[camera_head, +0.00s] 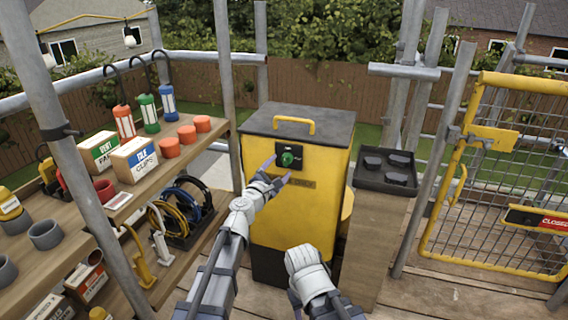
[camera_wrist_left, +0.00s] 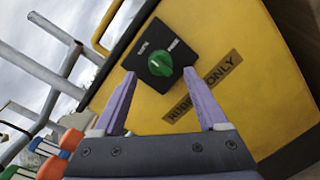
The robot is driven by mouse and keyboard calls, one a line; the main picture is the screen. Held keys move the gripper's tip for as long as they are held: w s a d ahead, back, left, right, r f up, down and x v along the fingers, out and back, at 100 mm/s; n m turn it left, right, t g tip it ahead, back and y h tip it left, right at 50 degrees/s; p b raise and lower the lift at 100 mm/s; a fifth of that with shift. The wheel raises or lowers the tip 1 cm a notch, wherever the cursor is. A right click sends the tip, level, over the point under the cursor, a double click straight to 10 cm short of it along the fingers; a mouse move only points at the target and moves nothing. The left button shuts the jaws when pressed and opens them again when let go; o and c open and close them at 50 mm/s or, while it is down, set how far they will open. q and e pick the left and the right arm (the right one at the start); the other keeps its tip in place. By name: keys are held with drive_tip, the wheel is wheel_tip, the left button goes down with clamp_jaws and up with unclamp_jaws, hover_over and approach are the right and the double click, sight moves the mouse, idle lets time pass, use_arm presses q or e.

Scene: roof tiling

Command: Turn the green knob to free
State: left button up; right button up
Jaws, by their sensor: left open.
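The green knob (camera_head: 289,157) sits on a small black plate (camera_head: 301,147) on the front of a yellow bin (camera_head: 285,210) with a dark lid. In the left wrist view the knob (camera_wrist_left: 161,63) shows close up, with a short white word on each side above it; the right one looks like "FREE". I cannot tell for sure where the knob points. My left gripper (camera_head: 278,172) is open just in front of the knob. In the left wrist view its two purple fingers (camera_wrist_left: 159,74) stand apart on either side of the knob, with no contact visible.
A wooden shelf (camera_head: 222,125) with lanterns, boxes and cups stands at the left. A black tray (camera_head: 384,186) with dark pieces lies on a wooden stand right of the bin. A yellow mesh gate (camera_head: 490,190) with a red "CLOSED" sign (camera_head: 540,219) is at the right.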

sight(284, 162)
use_arm(q)
drive_tip(key=x, duration=0.4)
drive_tip(key=shift+w, duration=0.1)
drive_tip(key=shift+c, duration=0.4)
clamp_jaws()
